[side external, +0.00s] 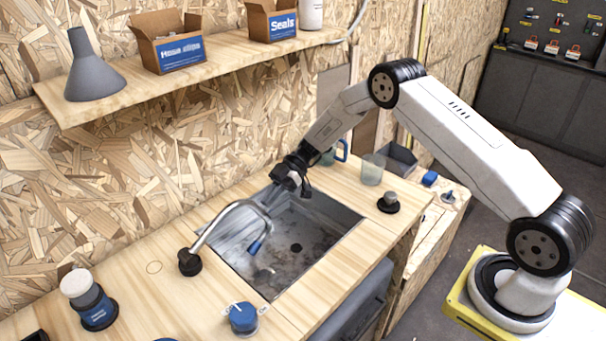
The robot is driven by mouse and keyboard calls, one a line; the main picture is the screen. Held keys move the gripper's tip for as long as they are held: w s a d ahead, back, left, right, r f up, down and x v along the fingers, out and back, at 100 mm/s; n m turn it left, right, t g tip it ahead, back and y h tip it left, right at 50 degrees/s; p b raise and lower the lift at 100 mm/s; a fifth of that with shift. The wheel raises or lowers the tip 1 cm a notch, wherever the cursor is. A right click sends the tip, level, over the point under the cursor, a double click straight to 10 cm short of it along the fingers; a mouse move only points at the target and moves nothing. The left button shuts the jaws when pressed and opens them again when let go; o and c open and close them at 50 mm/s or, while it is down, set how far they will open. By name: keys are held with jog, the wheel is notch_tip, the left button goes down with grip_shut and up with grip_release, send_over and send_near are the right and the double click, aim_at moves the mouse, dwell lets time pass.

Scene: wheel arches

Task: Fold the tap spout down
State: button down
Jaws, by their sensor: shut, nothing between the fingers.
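The tap spout (228,213) is a curved metal tube standing up from a black base (189,262) at the left edge of the sink. It arches over the basin and ends in a blue tip (255,247) pointing down. The sink (338,250) is a grey metal basin with a dark drain, set in the wooden counter. My gripper (292,190) is over the sink's back edge, to the right of and above the spout's arch. It is shut and empty. It looks close to the spout, but I cannot tell whether they touch.
A blue valve (243,318) and a blue-and-white container (91,300) stand at front left. A shelf (225,72) with a funnel (91,70) and boxes (166,42) hangs above.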

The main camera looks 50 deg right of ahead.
jog(key=shift+f, duration=0.9)
jog(key=shift+r, duration=0.1)
jog(key=s+d+r, duration=0.1)
jog(key=s+r, duration=1.1)
jog(key=s, duration=0.2)
jog(key=shift+r, duration=0.4)
dwell(0.4)
